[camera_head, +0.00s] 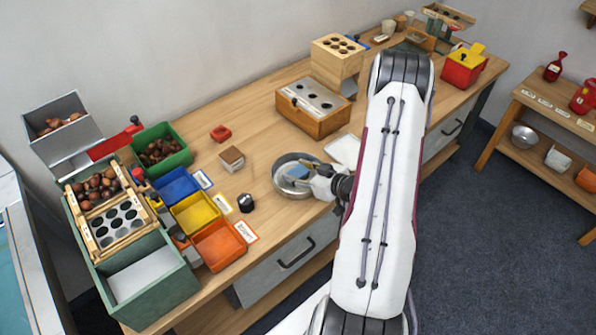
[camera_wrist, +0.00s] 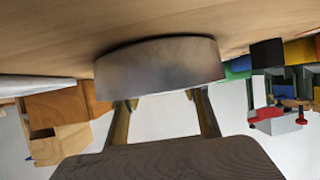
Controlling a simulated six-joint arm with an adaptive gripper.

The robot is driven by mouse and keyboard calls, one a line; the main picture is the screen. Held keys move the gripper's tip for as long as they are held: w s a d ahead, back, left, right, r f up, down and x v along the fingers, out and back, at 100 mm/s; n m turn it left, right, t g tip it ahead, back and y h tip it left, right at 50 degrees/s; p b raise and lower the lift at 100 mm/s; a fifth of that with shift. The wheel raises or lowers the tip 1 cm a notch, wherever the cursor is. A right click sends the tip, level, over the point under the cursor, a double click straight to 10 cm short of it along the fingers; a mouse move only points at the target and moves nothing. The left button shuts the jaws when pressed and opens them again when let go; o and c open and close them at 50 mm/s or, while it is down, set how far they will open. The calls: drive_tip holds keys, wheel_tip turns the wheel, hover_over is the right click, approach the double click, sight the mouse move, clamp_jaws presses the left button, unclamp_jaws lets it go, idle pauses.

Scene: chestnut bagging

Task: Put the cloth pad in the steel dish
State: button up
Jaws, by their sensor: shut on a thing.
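The steel dish (camera_head: 279,188) stands on the bench near its front edge. In the wrist view, its curved outer wall (camera_wrist: 160,70) fills the middle. My gripper (camera_head: 312,184) is at the right side of the dish, reaching in over the rim. A small blue-grey patch (camera_head: 297,172) shows inside the dish by the fingertips and appears to be the cloth pad. My gripper is shut on it with the fingers well apart. In the wrist view, the fingers pass behind the dish wall, so the tips and the pad are hidden there.
A white sheet (camera_head: 343,151) lies behind the dish. Blue, yellow and orange bins (camera_head: 219,245) and a black knob (camera_head: 245,203) stand to its left. A small wooden block (camera_head: 231,159) and a wooden box with holes (camera_head: 313,107) stand behind. Bare bench lies around the dish's left side.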

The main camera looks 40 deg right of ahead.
drive_tip(key=shift+f, duration=0.15)
drive_tip(key=o, duration=1)
drive_tip(key=shift+s+d+r, duration=0.1)
drive_tip(key=shift+s+r, duration=0.2)
drive_tip(key=shift+s, duration=0.05)
drive_tip(key=shift+v, duration=5.65)
drive_tip(key=shift+w, duration=0.1)
